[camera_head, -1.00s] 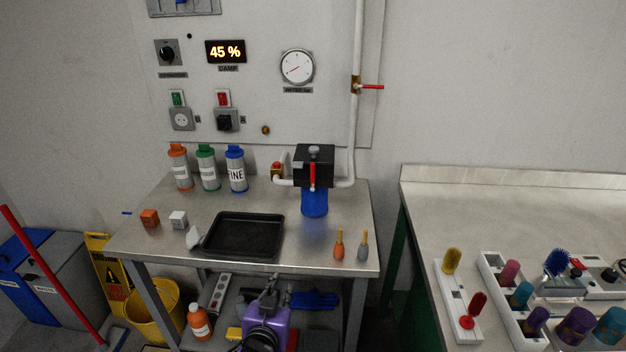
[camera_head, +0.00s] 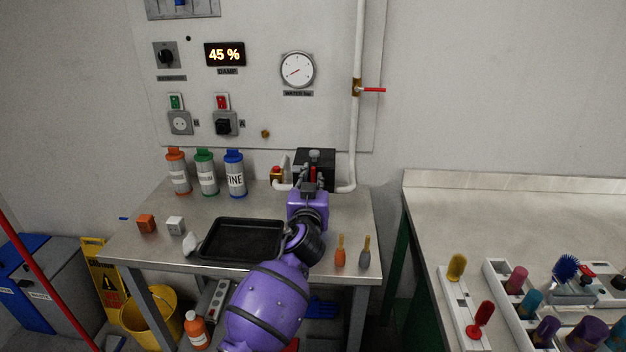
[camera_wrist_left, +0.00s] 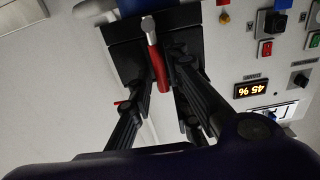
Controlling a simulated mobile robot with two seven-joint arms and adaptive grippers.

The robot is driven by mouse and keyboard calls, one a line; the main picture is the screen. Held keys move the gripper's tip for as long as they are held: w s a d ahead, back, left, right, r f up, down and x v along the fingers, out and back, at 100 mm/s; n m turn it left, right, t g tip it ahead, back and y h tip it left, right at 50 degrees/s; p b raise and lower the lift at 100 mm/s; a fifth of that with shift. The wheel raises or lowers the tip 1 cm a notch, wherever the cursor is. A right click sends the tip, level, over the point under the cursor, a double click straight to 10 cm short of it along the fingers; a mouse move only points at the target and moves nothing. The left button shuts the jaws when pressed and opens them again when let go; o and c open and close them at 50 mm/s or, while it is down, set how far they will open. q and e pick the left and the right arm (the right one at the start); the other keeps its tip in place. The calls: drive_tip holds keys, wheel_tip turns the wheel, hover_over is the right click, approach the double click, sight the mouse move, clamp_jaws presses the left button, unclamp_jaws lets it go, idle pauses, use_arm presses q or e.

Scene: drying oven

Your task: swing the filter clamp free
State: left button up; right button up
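The filter head is a black block (camera_head: 315,157) on the bench, joined to white pipes. Its clamp, a red lever with a grey knob (camera_wrist_left: 157,66), shows in the wrist view, and a little of the red lever (camera_head: 313,174) shows in the head view. My left gripper (camera_head: 312,180) is in front of the filter head and hides the blue bowl below. In the wrist view its two black fingers (camera_wrist_left: 164,78) are apart, one on each side of the lever. I cannot tell whether either finger touches it. My right gripper is not in view.
A black tray (camera_head: 242,241) lies left of my arm. Two small brushes (camera_head: 340,251) stand to its right. Orange, green and blue cartridges (camera_head: 235,175) stand at the bench's back left. A red-handled pipe valve (camera_head: 371,90) is above.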

use_arm(q)
drive_tip(key=shift+w, duration=0.5)
drive_tip(key=shift+c, duration=0.4)
clamp_jaws()
